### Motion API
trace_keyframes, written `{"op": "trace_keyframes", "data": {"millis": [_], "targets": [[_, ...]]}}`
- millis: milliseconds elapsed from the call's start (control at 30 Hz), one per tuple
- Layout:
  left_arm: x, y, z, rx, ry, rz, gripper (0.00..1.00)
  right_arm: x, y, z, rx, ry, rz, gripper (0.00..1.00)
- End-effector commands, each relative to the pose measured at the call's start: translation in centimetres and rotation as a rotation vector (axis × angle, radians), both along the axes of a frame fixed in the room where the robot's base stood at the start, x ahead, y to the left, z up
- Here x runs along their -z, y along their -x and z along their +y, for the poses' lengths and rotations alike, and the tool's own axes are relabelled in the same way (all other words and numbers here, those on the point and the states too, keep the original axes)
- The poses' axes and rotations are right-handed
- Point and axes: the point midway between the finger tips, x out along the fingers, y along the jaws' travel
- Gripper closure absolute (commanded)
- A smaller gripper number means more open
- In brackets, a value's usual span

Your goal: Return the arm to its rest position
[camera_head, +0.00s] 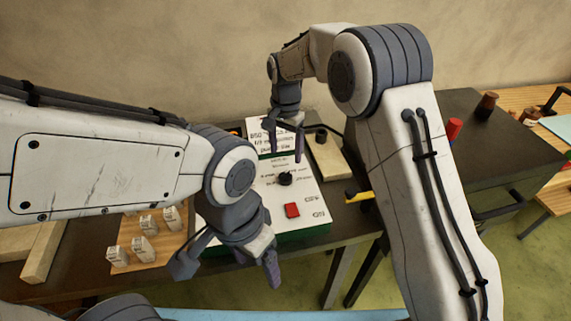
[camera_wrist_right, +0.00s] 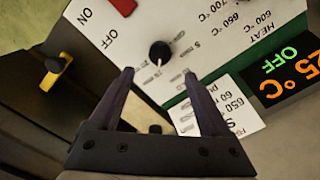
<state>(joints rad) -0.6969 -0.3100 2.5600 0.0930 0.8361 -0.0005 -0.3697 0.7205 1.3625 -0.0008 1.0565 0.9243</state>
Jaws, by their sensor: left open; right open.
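My right gripper (camera_head: 287,157) is open and empty, pointing down above the white control panel (camera_head: 262,190). In the right wrist view its fingers (camera_wrist_right: 158,72) stand apart, with the panel's black knob (camera_wrist_right: 160,52) just beyond the gap between the tips. The knob (camera_head: 285,178) also shows in the head view; I cannot tell whether the fingers touch it. A red switch (camera_head: 292,210) lies nearer the panel's front, beside ON and OFF labels.
A black display (camera_wrist_right: 285,75) reads OFF and 25 °C. A printed card (camera_wrist_right: 218,115) stands behind the panel. A dark cabinet (camera_head: 480,140) stands further right.

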Motion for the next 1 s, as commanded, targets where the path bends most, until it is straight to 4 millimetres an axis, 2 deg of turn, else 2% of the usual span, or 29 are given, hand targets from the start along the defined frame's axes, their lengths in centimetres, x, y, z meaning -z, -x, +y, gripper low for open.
{"op": "trace_keyframes", "data": {"millis": [200,667,767,833,967,1000], "targets": [[0.2,0.0,0.0,0.0,0.0,0.0,0.24,-1.4,0.0,0.0,0.0,0.0,-0.001,0.19],[0.2,0.0,0.0,0.0,0.0,0.0,0.24,-1.6,0.3,0.1,-0.011,-0.002,-0.001,0.19],[0.2,0.0,0.0,0.0,0.0,0.0,0.24,-2.7,2.0,0.6,-0.076,-0.006,-0.003,0.19],[0.2,0.0,0.0,0.0,0.0,0.0,0.24,-4.0,4.4,1.0,-0.162,-0.014,-0.007,0.19],[0.2,0.0,0.0,0.0,0.0,0.0,0.24,-6.5,10.9,1.4,-0.394,-0.031,-0.015,0.19],[0.2,0.0,0.0,0.0,0.0,0.0,0.24,-7.0,13.2,1.4,-0.47,-0.036,-0.018,0.19]]}}
